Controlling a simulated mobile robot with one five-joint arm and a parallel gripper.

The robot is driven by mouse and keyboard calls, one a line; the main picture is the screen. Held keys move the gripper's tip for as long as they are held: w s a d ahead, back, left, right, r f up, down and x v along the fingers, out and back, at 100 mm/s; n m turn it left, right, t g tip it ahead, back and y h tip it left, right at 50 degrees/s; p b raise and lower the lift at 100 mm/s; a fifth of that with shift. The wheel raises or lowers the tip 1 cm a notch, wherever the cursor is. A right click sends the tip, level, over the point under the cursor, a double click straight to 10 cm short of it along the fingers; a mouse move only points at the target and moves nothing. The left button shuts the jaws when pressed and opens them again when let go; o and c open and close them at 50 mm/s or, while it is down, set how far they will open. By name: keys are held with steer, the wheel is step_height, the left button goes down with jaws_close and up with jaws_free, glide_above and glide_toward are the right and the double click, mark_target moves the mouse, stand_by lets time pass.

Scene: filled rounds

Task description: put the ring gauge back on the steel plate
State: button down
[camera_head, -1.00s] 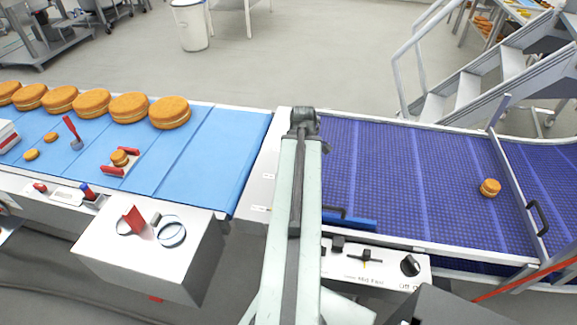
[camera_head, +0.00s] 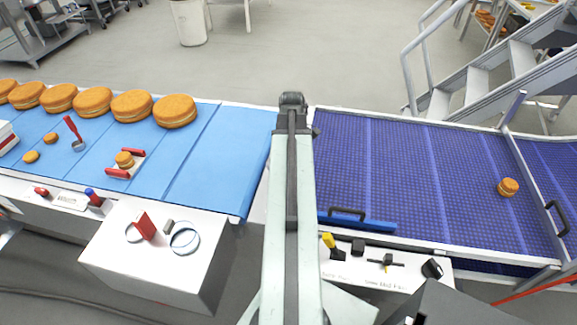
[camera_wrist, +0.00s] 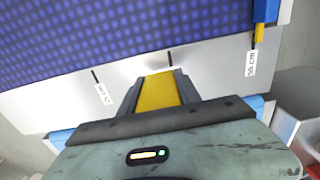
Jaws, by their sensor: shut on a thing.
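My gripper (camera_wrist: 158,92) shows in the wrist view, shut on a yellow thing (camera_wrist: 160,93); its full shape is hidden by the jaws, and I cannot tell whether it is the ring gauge. It is over the pale edge rail (camera_wrist: 205,62) beside the purple belt. In the head view my arm hides the gripper. A red piece (camera_head: 145,226) and a small grey piece (camera_head: 168,227) stand there.
The blue belt (camera_head: 215,160) holds several large orange rounds (camera_head: 175,111) and smaller ones. The purple belt (camera_head: 400,165) carries one small round (camera_head: 508,187). A control panel (camera_head: 405,281) with knobs stands in front. A blue bar with a black handle (camera_head: 348,211) lies along the purple belt's front edge.

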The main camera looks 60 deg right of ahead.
steer(key=shift+s+f+b, duration=0.15)
steer(key=shift+f+b, duration=1.85)
steer(key=c, duration=0.9)
jaws_free()
steer(key=shift+r, duration=0.1)
steer(key=shift+o, duration=0.2)
steer(key=shift+r, duration=0.1)
step_height(320, 180, up, 12)
steer(key=p, duration=1.2)
steer(key=shift+r+p, duration=0.2)
steer(key=shift+p, duration=0.2)
steer(key=shift+f, duration=0.15)
